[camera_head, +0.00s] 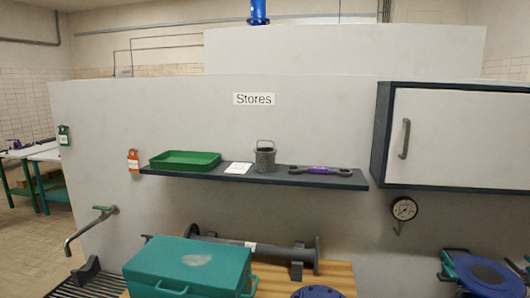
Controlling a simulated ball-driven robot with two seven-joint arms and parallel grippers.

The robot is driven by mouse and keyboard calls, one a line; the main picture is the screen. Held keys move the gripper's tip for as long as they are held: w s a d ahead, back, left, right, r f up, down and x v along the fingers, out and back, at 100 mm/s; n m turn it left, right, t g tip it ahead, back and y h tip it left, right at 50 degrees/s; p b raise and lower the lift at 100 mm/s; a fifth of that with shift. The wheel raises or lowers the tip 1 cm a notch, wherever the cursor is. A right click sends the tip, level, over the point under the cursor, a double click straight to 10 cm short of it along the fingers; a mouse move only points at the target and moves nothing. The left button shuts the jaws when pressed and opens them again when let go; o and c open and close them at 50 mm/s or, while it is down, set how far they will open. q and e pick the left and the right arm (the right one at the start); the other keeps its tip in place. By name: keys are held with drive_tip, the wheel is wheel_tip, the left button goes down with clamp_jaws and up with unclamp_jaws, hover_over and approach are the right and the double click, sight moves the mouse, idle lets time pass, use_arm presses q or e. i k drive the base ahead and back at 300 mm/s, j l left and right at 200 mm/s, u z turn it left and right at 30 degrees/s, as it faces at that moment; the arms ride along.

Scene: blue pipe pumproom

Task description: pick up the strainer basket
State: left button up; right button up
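The strainer basket (265,159) is a small grey mesh cup with a raised wire handle. It stands upright on the dark wall shelf (215,175), under the "Stores" sign. Neither of my grippers shows in the head view.
Below are a teal box (190,268) and a dark flanged pipe (270,248). A cabinet (455,135) juts out at right.

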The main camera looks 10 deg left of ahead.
sight(265, 157)
drive_tip(key=i+j+z, duration=0.1)
drive_tip(key=j+z, duration=1.2)
drive_tip(key=i+l, duration=0.05)
drive_tip(key=l, duration=0.05)
